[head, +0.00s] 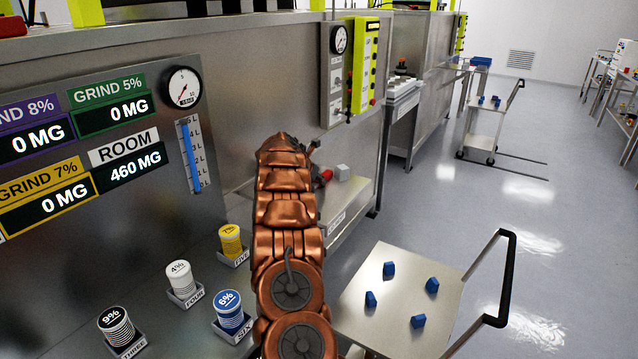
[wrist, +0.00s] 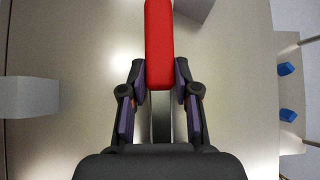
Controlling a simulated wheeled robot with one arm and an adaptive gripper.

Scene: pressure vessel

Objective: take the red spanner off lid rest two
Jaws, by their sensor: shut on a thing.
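The red spanner (wrist: 159,35) runs up the middle of the wrist view, its red part between my fingertips. My gripper (wrist: 160,80) is shut on it, with one dark finger on each side. A pale metal strip shows below the red part, between the fingers. In the head view a bit of the red spanner (head: 326,176) shows just right of my copper-coloured arm, which hides most of my gripper. A steel shelf (head: 345,197) with a label too small to read lies below; I cannot tell whether the spanner touches it.
A pale grey block (head: 342,172) stands on the shelf, left in the wrist view (wrist: 28,97). A steel trolley (head: 395,305) with several blue blocks and a black handle stands at lower right. Numbered canisters stand on the left beside my arm. Open floor lies at right.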

